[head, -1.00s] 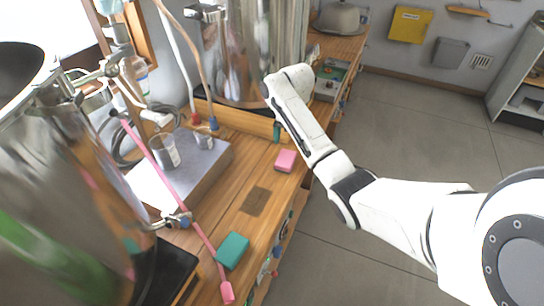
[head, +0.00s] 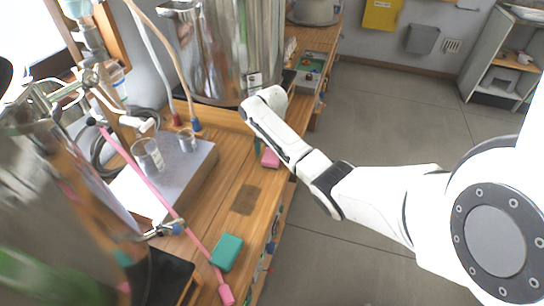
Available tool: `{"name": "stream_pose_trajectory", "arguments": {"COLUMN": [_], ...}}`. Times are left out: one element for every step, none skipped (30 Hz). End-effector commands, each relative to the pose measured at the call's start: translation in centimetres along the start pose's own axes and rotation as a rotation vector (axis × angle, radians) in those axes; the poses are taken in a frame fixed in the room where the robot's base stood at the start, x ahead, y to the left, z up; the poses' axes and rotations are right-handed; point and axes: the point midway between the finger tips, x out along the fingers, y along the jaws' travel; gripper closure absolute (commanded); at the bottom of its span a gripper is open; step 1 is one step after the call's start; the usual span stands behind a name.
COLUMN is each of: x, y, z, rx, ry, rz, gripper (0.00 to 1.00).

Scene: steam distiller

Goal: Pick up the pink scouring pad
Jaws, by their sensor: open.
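The pink scouring pad (head: 270,159) lies flat on the wooden bench near its right edge, in front of the large steel vessel. My white arm crosses over it and hides part of it. My arm reaches in from the right, and its far bend is above the bench beyond the pad. My gripper is not visible, so I cannot tell how it stands relative to the pad.
A grey metal box (head: 190,172) carries glass beakers (head: 148,156). Steel vessels (head: 228,50) stand behind and left. Floor (head: 370,120) at right is clear.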

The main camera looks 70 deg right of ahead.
Motion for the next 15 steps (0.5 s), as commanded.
{"name": "stream_pose_trajectory", "arguments": {"x": [0.61,0.88,1.15,1.28,1.37,1.43,1.44,1.44,1.43,1.43,1.43,1.42,1.42,1.42,1.41], "y": [-0.02,-0.01,-0.03,-0.02,-0.01,0.0,0.01,0.01,0.01,0.01,0.01,0.01,0.01,0.01,0.01], "z": [-0.01,0.0,-0.01,-0.01,0.0,0.01,0.01,0.01,0.01,0.01,0.01,0.01,0.01,0.01,0.01], "rx": [0.0,0.0,0.0,0.0,0.0,0.0,0.0,0.0,0.0,0.0,0.0,0.0,0.0,0.0,0.0], "ry": [0.001,0.0,0.001,0.0,0.0,-0.001,-0.001,-0.001,-0.001,-0.001,-0.001,-0.001,-0.001,-0.001,-0.001], "rz": [-0.001,-0.001,-0.001,-0.001,0.0,0.0,0.001,0.001,0.001,0.001,0.001,0.0,0.0,0.0,0.0], "gripper": [0.06,0.06,0.06,0.06,0.06,0.06,0.06,0.06,0.06,0.06,0.06,0.08,0.11,0.14,0.18]}}
